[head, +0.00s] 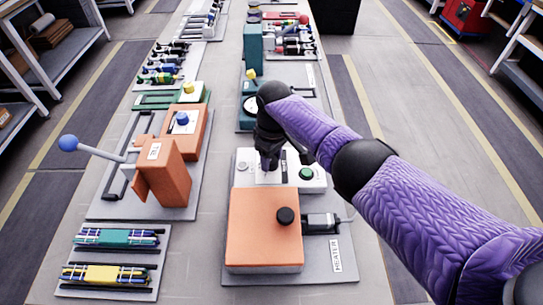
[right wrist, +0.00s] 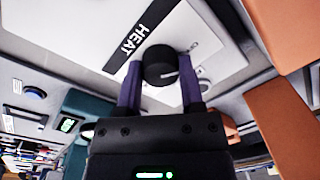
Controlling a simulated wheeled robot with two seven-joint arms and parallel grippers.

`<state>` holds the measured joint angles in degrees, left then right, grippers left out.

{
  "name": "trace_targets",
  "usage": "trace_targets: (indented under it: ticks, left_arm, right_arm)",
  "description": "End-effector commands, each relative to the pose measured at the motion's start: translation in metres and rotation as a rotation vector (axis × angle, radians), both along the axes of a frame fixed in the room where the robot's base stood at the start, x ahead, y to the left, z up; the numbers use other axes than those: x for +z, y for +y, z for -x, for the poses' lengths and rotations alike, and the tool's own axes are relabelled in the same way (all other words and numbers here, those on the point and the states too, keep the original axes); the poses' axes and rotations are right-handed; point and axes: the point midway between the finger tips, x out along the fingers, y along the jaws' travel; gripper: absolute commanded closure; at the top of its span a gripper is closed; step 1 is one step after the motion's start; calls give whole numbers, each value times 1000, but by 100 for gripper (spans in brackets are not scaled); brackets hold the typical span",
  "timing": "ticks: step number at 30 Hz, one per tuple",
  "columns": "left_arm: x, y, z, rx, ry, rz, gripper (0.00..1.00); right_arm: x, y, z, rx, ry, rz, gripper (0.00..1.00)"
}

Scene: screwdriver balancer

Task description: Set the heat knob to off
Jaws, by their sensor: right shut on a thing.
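The heat knob (right wrist: 160,62) is a round black knob on a white panel beside a black "HEAT" label (right wrist: 139,38) in the right wrist view. A pale pointer line shows on it; the small marks around it are too small to read. The two purple fingers of my right gripper (right wrist: 160,80) are on either side of the knob and shut on it. In the head view my right gripper (head: 270,162) reaches down onto the white panel (head: 318,184), and the knob is hidden behind it. My left gripper is not in view.
A green button (head: 306,173) is right of my gripper. A teal post (head: 253,48) stands behind. An orange lever press (head: 163,172) is at left.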

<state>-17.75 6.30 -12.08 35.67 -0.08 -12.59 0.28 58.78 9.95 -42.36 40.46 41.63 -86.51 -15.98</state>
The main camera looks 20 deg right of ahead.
Motion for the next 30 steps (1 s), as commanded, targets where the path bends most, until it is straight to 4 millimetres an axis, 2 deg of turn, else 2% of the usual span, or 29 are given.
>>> trace_targets:
  ticks: [12,13,17,18,26,29,30]
  left_arm:
    - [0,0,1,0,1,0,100]
    - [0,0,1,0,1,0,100]
    - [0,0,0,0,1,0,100]
    - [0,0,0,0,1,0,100]
    - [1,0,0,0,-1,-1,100]
    - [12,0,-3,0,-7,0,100]
    - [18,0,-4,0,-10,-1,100]
  right_arm:
    - [1,1,-1,8,-3,-2,100]
    - [1,1,-1,8,-3,-2,47]
    - [1,1,0,8,-3,-2,20]
    - [1,0,0,8,-2,-1,16]
    - [3,0,0,7,-1,-1,16]
    - [20,0,-1,6,-5,-2,16]
    - [32,-1,-2,6,-6,-1,16]
